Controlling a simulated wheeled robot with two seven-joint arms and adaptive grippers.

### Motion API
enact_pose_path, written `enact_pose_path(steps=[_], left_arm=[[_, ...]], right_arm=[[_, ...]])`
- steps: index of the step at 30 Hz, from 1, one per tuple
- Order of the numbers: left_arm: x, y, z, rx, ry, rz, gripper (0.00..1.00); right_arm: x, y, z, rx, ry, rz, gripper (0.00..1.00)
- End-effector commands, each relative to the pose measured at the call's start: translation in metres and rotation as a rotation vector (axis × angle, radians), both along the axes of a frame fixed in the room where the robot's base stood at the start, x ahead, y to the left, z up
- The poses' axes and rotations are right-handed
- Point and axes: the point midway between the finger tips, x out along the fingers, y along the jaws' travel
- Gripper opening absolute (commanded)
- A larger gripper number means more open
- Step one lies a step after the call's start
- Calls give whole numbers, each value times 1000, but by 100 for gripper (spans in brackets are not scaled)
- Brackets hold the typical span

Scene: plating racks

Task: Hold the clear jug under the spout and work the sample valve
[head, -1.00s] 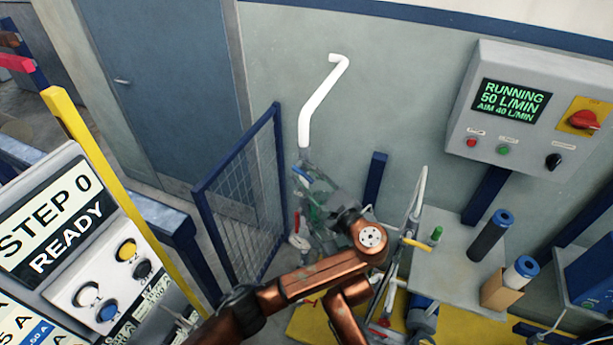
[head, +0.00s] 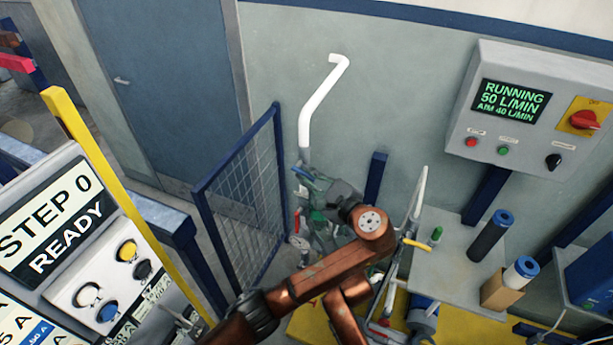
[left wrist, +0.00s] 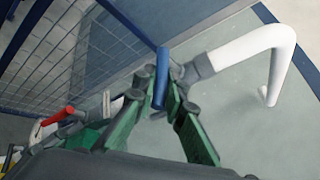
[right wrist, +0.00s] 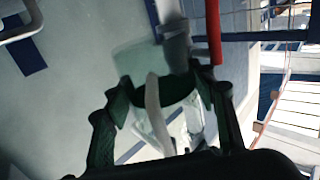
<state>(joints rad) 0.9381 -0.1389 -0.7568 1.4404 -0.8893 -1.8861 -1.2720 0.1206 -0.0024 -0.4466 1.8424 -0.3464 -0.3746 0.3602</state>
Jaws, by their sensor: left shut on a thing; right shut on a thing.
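The sample valve's blue handle (left wrist: 161,78) stands between the fingertips of my left gripper (left wrist: 168,88) in the left wrist view. That gripper (head: 318,184) is shut on the handle, at the lower end of the white pipe (head: 318,105) in the head view. In the right wrist view my right gripper (right wrist: 165,92) is shut on the clear jug (right wrist: 135,62) by its pale handle (right wrist: 153,105). A grey spout (right wrist: 175,45) shows close by the jug's mouth; I cannot tell how far they overlap. My left arm hides much of the jug in the head view.
A blue mesh guard (head: 245,200) stands left of the pipework. A red lever (right wrist: 213,32) is close beside the right gripper. A control box (head: 525,110) reads RUNNING 50 L/MIN, AIM 40 L/MIN. A grey bench (head: 460,265) holds bottles at the right.

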Motion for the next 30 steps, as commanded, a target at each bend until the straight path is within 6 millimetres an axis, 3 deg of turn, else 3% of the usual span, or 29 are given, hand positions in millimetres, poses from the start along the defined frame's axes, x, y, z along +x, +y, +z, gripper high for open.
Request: enact_pose_path(steps=[7,18,19,21,26,30], left_arm=[[-1,-3,9,-209,83,-5,0],[0,-3,11,-238,95,-4,0],[0,-3,11,-238,95,-4,12],[0,-2,11,-237,94,-5,16],[0,-2,10,-237,95,-3,27],[0,-2,10,-237,96,-2,29]], right_arm=[[0,0,2,1,-3,1,26],[0,0,2,1,-3,0,26],[0,0,2,1,-3,1,26],[0,0,2,1,-3,1,26],[0,0,2,1,-3,1,26],[0,0,2,1,-3,1,26]])
